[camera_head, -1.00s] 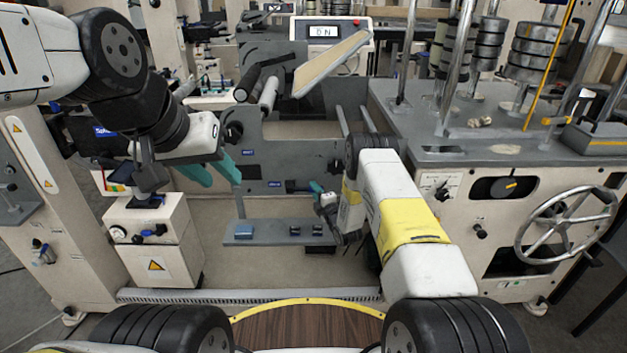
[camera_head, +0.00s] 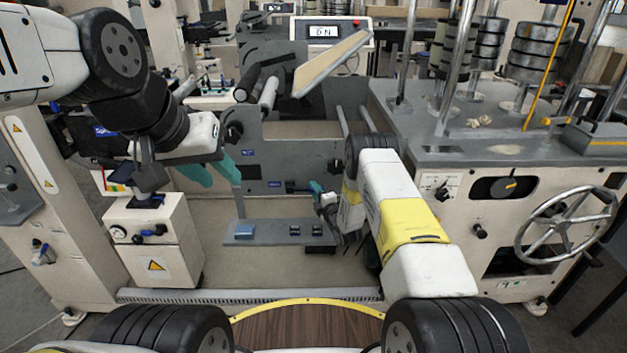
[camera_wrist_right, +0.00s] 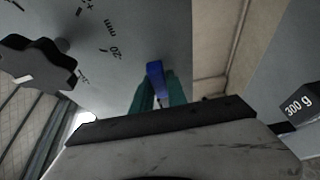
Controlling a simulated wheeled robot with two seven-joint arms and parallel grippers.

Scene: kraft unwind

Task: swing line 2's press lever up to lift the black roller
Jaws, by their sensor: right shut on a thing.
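The press lever's blue handle (camera_wrist_right: 155,72) shows in the right wrist view between the teal fingers of my right gripper (camera_wrist_right: 157,92), which is shut on it. In the head view my right gripper (camera_head: 317,189) is at the front of the grey machine panel, beside a short dark lever part (camera_head: 299,186). The fingers hide most of the lever there. A black roller (camera_head: 247,84) sits higher up, at the upper left of the machine beside a pale roller (camera_head: 268,96). My left gripper (camera_head: 212,172) has its teal fingers apart and looks empty, in front of the machine's left side.
A black star knob (camera_wrist_right: 38,64) stands by a printed scale in the right wrist view, and a 300 g weight (camera_wrist_right: 298,106) is at right. In the head view a grey shelf (camera_head: 268,238) lies below the right gripper. A handwheel (camera_head: 567,228) and a cream box (camera_head: 155,240) flank the space.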

